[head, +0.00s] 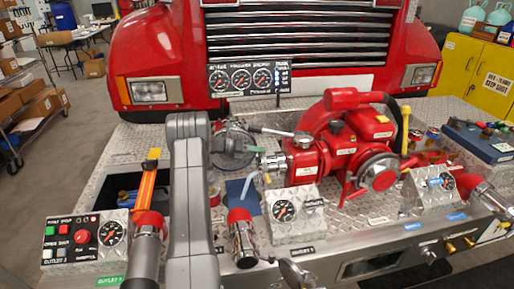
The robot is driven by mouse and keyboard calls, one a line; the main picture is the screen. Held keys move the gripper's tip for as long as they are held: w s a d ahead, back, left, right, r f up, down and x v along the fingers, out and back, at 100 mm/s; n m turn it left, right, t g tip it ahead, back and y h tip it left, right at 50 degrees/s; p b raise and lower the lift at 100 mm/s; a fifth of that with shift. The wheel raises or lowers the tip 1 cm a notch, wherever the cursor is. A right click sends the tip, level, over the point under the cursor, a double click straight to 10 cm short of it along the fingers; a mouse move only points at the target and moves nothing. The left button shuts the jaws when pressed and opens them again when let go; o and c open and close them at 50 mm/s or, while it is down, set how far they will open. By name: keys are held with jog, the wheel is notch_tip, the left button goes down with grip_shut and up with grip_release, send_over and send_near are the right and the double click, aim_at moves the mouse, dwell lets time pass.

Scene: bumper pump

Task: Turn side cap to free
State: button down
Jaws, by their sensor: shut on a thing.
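The red pump (340,150) sits on the diamond-plate bumper in front of the truck grille. The side cap (273,162) is a small grey, metallic piece at the pump's left outlet. My gripper (274,146) reaches in from the left, beyond my grey arm, and its jaws are shut on the side cap. The exact contact is small and partly hidden, so I cannot tell how far the cap is turned. A pale bent hose (250,188) hangs just below the cap.
A gauge box (285,211) and a red-collared outlet (241,231) stand below the cap. A control panel (84,238) is at left, with an orange-handled bar (147,185) near it. A gauge panel (247,78) stands behind. Yellow cabinets (480,75) are at right.

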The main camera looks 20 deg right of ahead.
jog(key=shift+w+f+n, duration=0.15)
jog(key=shift+w+n, duration=0.05)
jog(key=shift+n, duration=0.1)
dwell(0.4)
jog(key=c, duration=1.3)
grip_release()
